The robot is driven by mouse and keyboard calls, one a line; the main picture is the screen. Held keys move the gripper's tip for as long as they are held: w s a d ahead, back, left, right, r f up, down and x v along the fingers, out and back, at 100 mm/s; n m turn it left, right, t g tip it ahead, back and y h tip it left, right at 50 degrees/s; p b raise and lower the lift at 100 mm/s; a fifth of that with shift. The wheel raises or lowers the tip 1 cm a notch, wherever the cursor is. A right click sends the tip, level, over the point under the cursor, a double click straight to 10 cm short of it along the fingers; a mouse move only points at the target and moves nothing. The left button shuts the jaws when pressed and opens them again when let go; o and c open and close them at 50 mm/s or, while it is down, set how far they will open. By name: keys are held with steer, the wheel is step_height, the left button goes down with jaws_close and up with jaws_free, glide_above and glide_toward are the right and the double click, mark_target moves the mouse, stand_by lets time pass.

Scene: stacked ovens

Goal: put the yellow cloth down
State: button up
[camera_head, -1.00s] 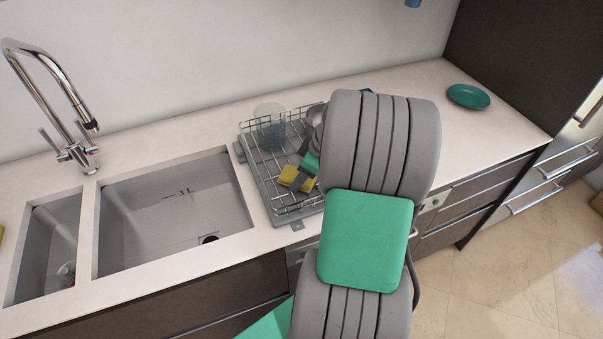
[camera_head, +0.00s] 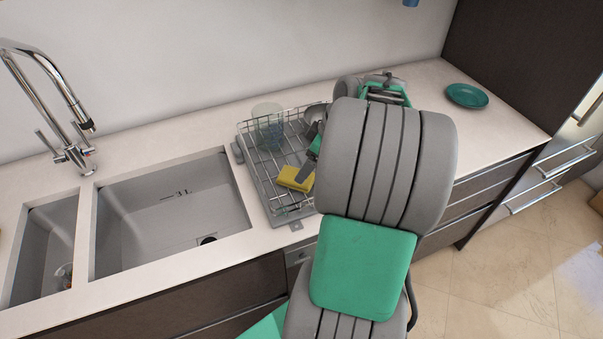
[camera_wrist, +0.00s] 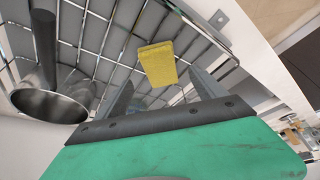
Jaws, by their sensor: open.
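The yellow cloth (camera_head: 296,178) lies in the front part of the wire dish rack (camera_head: 262,187), right of the sink. In the wrist view the cloth (camera_wrist: 158,63) is a small yellow block on the rack's wires, just beyond my fingers and apart from them. My gripper (camera_wrist: 160,92) is open with nothing between its fingers. In the head view my gripper (camera_head: 307,170) is partly hidden behind my arm, close to the right side of the cloth.
A clear glass (camera_head: 268,122) stands at the back of the rack. A metal pot (camera_wrist: 50,100) is in the rack at left in the wrist view. A teal plate (camera_head: 467,95) sits on the counter at right. The sink (camera_head: 175,215) is empty. Counter around the plate is clear.

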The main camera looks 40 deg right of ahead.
steer(key=v, duration=0.5)
steer(key=w+a+r+m, duration=0.2)
steer(key=a, duration=1)
steer(key=s+a+f+m+h, duration=0.1)
steer(key=s+a, duration=0.4)
steer(key=a, duration=0.6)
steer(key=m+h, duration=0.1)
steer(key=m, duration=0.1)
steer(key=shift+s+a+f+m, duration=0.15)
steer(key=shift+s+a+m, duration=0.15)
steer(key=shift+m, duration=0.1)
